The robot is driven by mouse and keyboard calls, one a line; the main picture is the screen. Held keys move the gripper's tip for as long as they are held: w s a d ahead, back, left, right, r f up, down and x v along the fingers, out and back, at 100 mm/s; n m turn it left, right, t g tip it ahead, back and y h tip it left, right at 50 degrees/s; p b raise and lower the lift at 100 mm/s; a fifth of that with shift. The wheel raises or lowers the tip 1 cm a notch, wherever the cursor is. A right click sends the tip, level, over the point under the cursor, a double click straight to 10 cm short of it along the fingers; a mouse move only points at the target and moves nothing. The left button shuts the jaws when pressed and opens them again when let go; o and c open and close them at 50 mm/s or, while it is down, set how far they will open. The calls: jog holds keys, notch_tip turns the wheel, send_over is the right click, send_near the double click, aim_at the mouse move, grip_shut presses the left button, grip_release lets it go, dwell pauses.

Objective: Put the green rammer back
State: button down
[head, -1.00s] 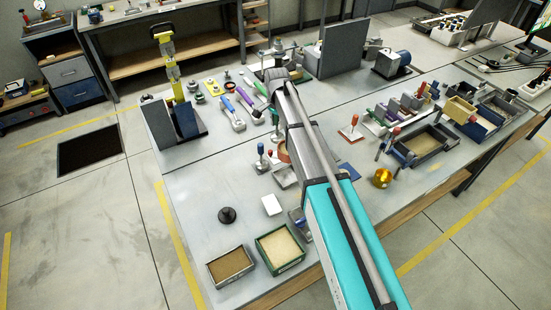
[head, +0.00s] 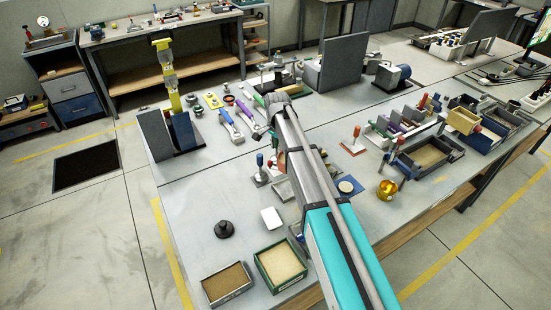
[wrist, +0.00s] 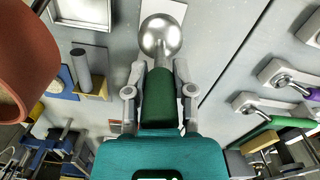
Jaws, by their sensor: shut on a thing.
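In the wrist view my gripper (wrist: 160,95) is shut on the green rammer (wrist: 160,98). Its green grip stands between the two fingers. A shiny silver ball tops it at the far end, with a pale plate partly hidden behind the ball. In the head view my own arm hides the gripper and the held rammer. Other rammers stand on the table, one with a blue handle (head: 260,163) and one with a red handle and pale foot (head: 355,140). I cannot tell which spot belongs to the green rammer.
Scoops with purple (wrist: 300,90) and green (wrist: 270,127) handles lie at the wrist view's right. An orange-brown cylinder (wrist: 22,65) is close at its left. In the head view, sand trays (head: 281,264), a black knob (head: 224,229) and a brass pot (head: 388,190) stand around my arm.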

aim_at(276, 158)
jog(key=shift+f, duration=0.2)
dwell(0.3)
jog(key=shift+f+b, duration=1.85)
jog(key=shift+b, duration=0.05)
jog(key=shift+f, duration=0.1)
jog(key=shift+c, duration=2.3)
grip_release()
notch_tip(276, 158, up, 12)
jog(key=p, duration=1.2)
